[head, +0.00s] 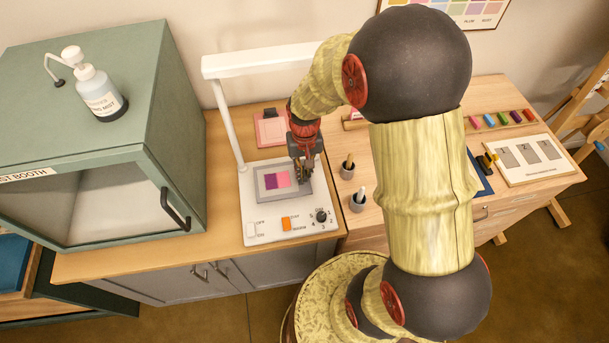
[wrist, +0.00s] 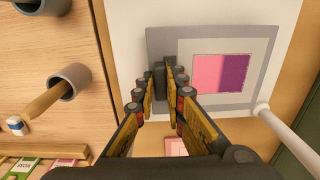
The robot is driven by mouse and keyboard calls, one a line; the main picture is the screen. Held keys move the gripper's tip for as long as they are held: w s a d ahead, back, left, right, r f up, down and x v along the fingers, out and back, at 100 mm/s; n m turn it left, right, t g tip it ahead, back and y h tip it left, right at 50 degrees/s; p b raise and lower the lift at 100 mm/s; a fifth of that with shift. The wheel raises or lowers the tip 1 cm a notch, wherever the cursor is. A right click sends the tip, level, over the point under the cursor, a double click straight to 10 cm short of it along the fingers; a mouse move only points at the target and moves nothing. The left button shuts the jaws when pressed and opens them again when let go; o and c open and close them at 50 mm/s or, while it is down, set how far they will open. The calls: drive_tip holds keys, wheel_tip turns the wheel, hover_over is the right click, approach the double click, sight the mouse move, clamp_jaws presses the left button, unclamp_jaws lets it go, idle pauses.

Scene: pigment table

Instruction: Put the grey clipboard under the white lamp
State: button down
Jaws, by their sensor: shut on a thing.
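The grey clipboard (head: 262,195) with a pink and purple swatch lies over the white base (head: 251,221) of the white lamp (head: 258,61), below its bar. It looks flat, but I cannot tell if it fully touches the base. My gripper (head: 303,172) is shut on the clipboard's right edge in the head view. In the wrist view, my gripper (wrist: 171,82) closes on the dark clip at the edge of the clipboard (wrist: 160,40). The lamp's post (wrist: 290,131) shows at the right there.
A pink clipboard (head: 269,131) lies behind the lamp base. Two grey cups (head: 359,203) with tools stand to the right. A green booth (head: 165,120) with a bottle (head: 98,92) on top stands left. The base's front has switches and a knob (head: 321,215).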

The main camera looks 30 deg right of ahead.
wheel_tip(320, 180, down, 2)
drive_tip(key=shift+f, duration=0.1)
drive_tip(key=c, duration=1.8)
unclamp_jaws()
drive_tip(key=shift+c, duration=0.2)
drive_tip(key=s+a+r+n+t+p, duration=0.1)
drive_tip(key=s+a+r, duration=0.1)
drive_tip(key=r, duration=1)
drive_tip(key=s+a+r+n+t+p, duration=0.1)
drive_tip(key=s+a+r+t, duration=0.15)
drive_tip(key=r, duration=0.95)
drive_tip(key=s+a+r+n+t, duration=0.1)
drive_tip(key=s+a+r+t, duration=0.1)
drive_tip(key=s+r, duration=0.6)
drive_tip(key=s, duration=0.2)
drive_tip(key=shift+s+a+n, duration=0.3)
drive_tip(key=shift+a, duration=0.05)
